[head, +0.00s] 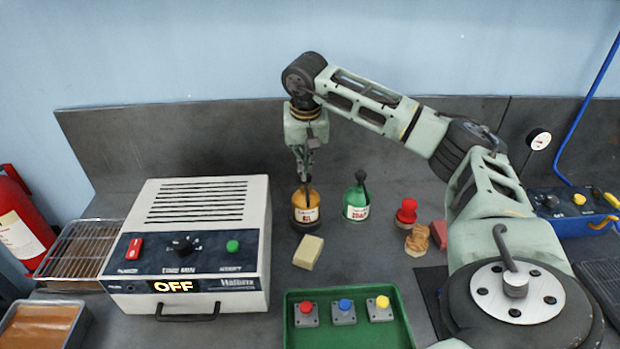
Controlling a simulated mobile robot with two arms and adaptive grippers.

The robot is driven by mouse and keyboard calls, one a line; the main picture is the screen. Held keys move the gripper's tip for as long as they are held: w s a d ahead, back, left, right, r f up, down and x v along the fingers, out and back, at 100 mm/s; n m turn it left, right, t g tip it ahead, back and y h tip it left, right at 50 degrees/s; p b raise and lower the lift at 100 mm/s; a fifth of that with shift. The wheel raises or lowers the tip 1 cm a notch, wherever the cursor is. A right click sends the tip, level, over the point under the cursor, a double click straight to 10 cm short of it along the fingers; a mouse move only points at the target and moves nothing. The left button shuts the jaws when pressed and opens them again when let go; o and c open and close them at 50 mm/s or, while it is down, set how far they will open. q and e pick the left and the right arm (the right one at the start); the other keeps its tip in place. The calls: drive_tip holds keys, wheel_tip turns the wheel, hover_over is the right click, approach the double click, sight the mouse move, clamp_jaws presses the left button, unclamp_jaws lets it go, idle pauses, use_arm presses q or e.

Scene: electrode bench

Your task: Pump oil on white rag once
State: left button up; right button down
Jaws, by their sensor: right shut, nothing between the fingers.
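An orange-brown bottle (305,212) with a white and red label stands on the grey bench, most likely the oil. My right gripper (304,174) points straight down over this bottle. Its fingers are shut with nothing between them, at the bottle's top. I cannot tell whether they touch the pump head, which the fingers partly cover. A pale cream block-like piece (308,252), possibly the white rag, lies on the bench just in front of the bottle, apart from it. My left gripper is not in view.
A green bottle (356,205) with a dark pump stands to the right. Beyond it are a red stamp-like item (406,211) and a tan piece (417,240). A white oven-like box (192,225) reading OFF stands left. A green tray (405,320) with coloured buttons lies in front.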

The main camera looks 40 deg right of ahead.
drive_tip(key=shift+f+b, duration=0.7)
drive_tip(key=shift+f, duration=0.75)
drive_tip(key=shift+r, duration=0.1)
drive_tip(key=shift+r+p, duration=1.5)
drive_tip(key=shift+r, duration=0.1)
drive_tip(key=shift+r, duration=0.1)
wheel_tip(320, 180, up, 6)
drive_tip(key=p, duration=0.5)
drive_tip(key=shift+f, duration=0.2)
